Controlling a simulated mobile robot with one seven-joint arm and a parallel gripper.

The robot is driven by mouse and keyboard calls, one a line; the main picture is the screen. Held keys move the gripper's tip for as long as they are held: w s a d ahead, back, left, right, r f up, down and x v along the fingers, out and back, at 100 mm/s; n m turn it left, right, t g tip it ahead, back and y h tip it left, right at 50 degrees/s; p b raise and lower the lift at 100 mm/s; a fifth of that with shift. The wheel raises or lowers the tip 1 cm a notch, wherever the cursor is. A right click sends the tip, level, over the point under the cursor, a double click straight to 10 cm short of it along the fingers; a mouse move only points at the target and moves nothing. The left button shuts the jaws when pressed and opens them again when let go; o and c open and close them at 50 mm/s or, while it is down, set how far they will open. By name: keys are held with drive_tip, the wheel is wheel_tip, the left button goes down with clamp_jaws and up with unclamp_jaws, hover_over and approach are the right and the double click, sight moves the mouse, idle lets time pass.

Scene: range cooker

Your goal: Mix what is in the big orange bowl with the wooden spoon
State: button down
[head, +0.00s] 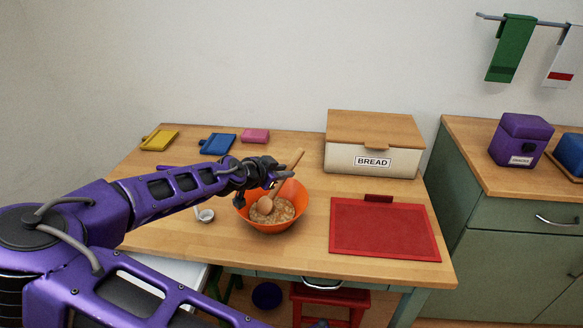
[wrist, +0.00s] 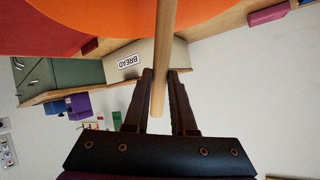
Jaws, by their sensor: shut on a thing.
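The big orange bowl (head: 298,196) stands on the wooden table and holds a pale, lumpy mix (head: 283,213). The wooden spoon (head: 265,206) has its head down in the bowl at the mix. Its handle slants up to the right past my fingers. My gripper (head: 275,177) is above the bowl's back rim, shut on the spoon handle. In the wrist view, the handle (wrist: 164,50) runs between my two fingers (wrist: 162,100), and the bowl (wrist: 115,14) shows at the top edge. My gripper hides part of the bowl's back left rim in the head view.
A red board (head: 384,232) lies right of the bowl, and a bread box (head: 368,150) stands behind it. A small white cup or scoop (head: 205,215) is left of the bowl. Yellow (head: 160,139), blue (head: 217,144) and pink (head: 255,136) items lie at the back.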

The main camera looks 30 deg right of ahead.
drive_tip(key=s+d+r+p, duration=0.1)
drive_tip(key=s+r+p, duration=0.2)
drive_tip(key=r+p, duration=0.4)
wheel_tip(320, 180, up, 5)
drive_tip(key=shift+d+f, duration=0.15)
drive_tip(key=shift+f, duration=0.05)
idle(1.0)
idle(0.5)
